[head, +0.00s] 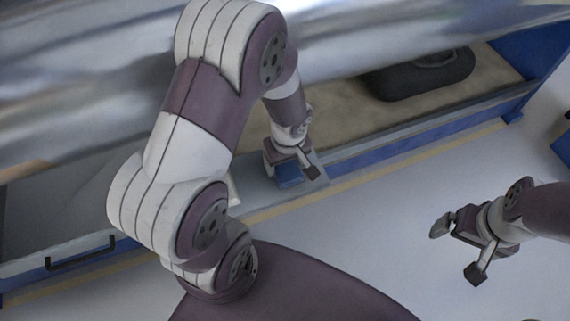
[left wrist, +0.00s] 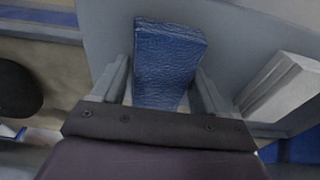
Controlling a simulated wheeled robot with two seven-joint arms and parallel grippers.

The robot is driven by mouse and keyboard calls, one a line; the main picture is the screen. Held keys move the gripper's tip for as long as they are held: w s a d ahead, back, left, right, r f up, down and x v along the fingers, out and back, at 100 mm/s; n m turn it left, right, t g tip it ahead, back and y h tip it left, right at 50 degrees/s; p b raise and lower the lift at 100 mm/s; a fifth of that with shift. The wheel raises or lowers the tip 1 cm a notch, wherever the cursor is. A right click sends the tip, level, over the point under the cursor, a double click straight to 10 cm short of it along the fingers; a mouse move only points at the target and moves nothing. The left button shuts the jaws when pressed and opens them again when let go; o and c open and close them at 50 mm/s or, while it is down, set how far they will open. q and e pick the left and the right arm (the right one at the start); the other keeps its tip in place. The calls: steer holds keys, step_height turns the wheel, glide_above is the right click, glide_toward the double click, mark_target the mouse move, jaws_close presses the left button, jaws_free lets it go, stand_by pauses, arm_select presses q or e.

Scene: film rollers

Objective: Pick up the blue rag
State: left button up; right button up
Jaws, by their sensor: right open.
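The blue rag (head: 289,176) shows under my left gripper (head: 291,171) in the head view, on a grey surface at the edge of the workbench. In the left wrist view the rag (left wrist: 168,60) is a textured blue block shape. Its near part reaches between the two fingers of my left gripper (left wrist: 162,88), which are apart on either side of it. A gap shows beside the right finger; I cannot tell whether the left one touches. The rag's near end is hidden by the gripper body. My right gripper (head: 456,252) is open and empty over the floor.
A white block (left wrist: 284,88) lies right of the rag in the left wrist view. A large shiny roller (head: 400,25) spans the back. A black object (head: 420,78) lies on the tan surface (head: 365,120). A drawer handle (head: 80,254) is at lower left.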

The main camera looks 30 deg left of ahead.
arm_select(q)
steer(key=shift+c, duration=1)
steer(key=shift+r, duration=0.1)
